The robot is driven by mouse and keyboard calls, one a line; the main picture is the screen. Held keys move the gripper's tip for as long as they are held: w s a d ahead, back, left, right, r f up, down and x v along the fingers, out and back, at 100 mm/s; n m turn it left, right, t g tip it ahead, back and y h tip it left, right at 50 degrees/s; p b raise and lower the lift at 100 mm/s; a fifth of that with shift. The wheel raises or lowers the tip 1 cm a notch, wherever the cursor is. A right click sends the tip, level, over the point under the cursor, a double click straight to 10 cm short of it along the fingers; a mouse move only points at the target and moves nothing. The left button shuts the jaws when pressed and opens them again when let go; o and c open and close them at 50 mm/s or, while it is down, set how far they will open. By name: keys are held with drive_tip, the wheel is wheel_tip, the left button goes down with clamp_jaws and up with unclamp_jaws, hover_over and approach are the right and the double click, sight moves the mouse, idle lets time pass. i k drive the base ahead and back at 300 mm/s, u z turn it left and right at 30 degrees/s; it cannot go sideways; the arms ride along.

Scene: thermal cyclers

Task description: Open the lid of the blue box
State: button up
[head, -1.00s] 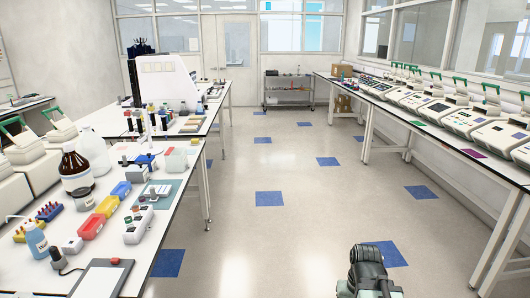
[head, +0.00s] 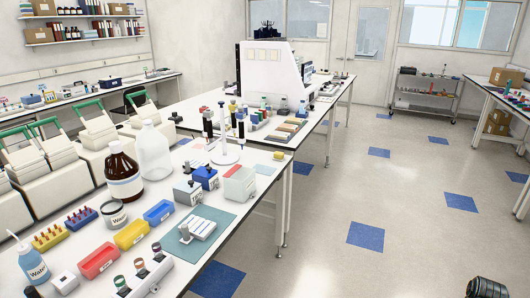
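Several blue items could be the blue box, and I cannot tell which one has a lid. A small blue box (head: 206,177) with a dark top stands on the near left bench, beside a grey box (head: 187,192). A blue bin (head: 158,212) sits nearer, in line with a yellow bin (head: 132,235) and a red bin (head: 98,261). A blue item (head: 110,83) lies on the far left bench. Only a dark part of my arm shows at the lower right edge; my gripper's fingers are not seen, and nothing is seen held.
The near bench (head: 228,249) also holds a brown bottle (head: 123,173), a clear jug (head: 154,151), a pipette stand (head: 226,150) and a blue wash bottle (head: 34,262). Thermal cyclers line its left side. The floor (head: 330,190) to its right is clear.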

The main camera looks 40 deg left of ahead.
sight(203, 171)
drive_tip(key=i, duration=2.45)
drive_tip(key=u, duration=4.5)
drive_tip(key=i, duration=1)
drive_tip(key=z, duration=0.1)
